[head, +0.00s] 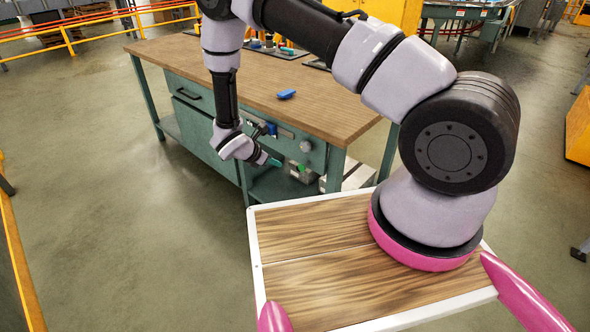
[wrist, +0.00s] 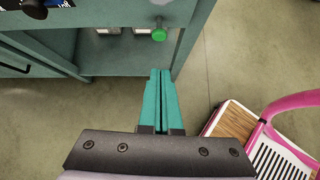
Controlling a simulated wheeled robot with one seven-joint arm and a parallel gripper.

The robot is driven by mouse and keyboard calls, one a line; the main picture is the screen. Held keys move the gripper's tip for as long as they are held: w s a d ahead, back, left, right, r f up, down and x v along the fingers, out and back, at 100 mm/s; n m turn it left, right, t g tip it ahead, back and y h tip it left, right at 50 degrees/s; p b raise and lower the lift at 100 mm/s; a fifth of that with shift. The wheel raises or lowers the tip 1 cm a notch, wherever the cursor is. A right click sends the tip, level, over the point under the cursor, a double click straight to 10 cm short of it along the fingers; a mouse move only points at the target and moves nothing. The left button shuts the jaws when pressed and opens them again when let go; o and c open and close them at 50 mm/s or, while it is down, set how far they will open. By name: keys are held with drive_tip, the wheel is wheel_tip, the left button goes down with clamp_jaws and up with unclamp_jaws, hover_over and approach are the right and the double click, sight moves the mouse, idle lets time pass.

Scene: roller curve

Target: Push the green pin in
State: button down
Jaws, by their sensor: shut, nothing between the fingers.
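The green pin (wrist: 159,34) shows in the wrist view as a round green head on a short shaft, sticking out from the front of the teal workbench. My gripper (wrist: 161,72) has its two teal fingers pressed together with nothing between them. In the wrist view the fingertips lie below the pin in the picture, with a visible gap. In the head view my gripper (head: 277,162) is low in front of the bench's right part.
The workbench (head: 215,62) has a wooden top with a blue object (head: 286,94) near its front edge. A drawer handle (head: 187,94) and a round grey knob (head: 305,146) are on its front. Open floor (head: 120,240) lies to the left.

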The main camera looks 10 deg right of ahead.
sight(301, 165)
drive_tip(key=x, duration=1.3)
drive_tip(key=shift+w+d+n, duration=0.4)
drive_tip(key=shift+d, duration=0.05)
drive_tip(key=shift+r, duration=0.1)
drive_tip(key=shift+w+d, duration=0.45)
drive_tip(key=shift+d, duration=0.2)
drive_tip(key=shift+w+d, duration=0.45)
drive_tip(key=shift+d, duration=0.2)
